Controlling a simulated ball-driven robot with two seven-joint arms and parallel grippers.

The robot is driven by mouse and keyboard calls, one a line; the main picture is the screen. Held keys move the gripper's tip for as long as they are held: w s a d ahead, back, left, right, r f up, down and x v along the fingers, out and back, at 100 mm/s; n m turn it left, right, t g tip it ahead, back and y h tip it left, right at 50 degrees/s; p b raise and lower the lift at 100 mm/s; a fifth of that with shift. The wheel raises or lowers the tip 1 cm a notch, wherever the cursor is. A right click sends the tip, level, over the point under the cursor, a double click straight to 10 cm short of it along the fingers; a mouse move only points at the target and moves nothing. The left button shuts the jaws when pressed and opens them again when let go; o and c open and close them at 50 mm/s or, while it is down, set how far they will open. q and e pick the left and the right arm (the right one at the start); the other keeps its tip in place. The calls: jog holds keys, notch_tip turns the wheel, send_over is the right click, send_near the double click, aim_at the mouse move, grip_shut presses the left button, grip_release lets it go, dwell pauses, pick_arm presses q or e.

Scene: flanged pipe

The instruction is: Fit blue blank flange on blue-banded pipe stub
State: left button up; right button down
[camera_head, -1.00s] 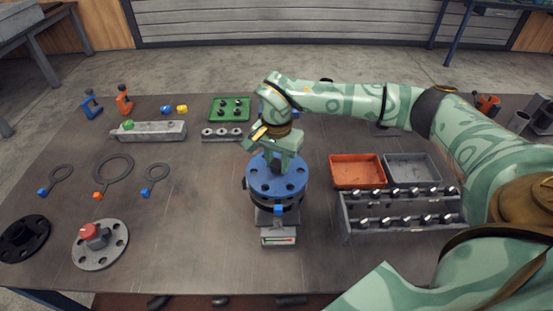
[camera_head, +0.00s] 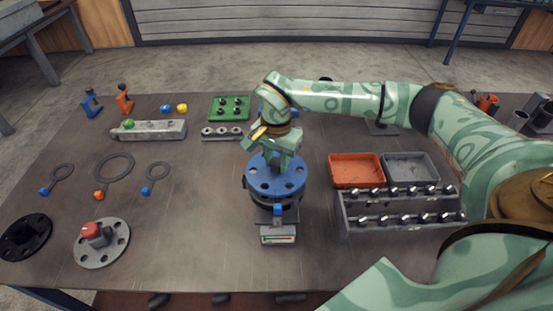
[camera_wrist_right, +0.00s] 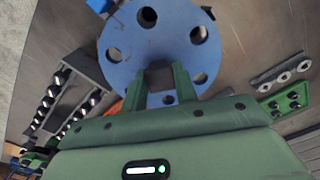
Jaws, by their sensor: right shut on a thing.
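The blue blank flange (camera_head: 275,178), a round disc with bolt holes, lies roughly level on top of the dark pipe stub (camera_head: 276,214) at the table's middle. It also shows in the right wrist view (camera_wrist_right: 140,38). A small blue block (camera_head: 278,209) shows on the stub's front. My right gripper (camera_head: 273,158) comes down from above and behind and is shut on the flange's raised handle; in the wrist view its fingers (camera_wrist_right: 160,84) close on a dark grip at the disc's middle. Whether the flange fully touches the stub's face cannot be told. My left gripper is not in view.
An orange tray (camera_head: 356,171) and grey tray (camera_head: 411,168) lie to the right, with a bolt rack (camera_head: 400,212) before them. A grey flange with red knob (camera_head: 101,243), a black flange (camera_head: 23,238) and ring gaskets (camera_head: 114,176) lie left. Between them and the stub is clear.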

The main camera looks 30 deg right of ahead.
jog(key=shift+f, duration=0.55)
jog(key=shift+f, duration=0.45)
dwell(0.5)
jog(key=c, duration=1)
grip_release()
notch_tip(320, 180, up, 16)
jog(key=p, duration=0.2)
notch_tip(320, 180, up, 9)
jog(key=p, duration=1.1)
send_over(276, 162)
jog(key=shift+d+r, duration=0.1)
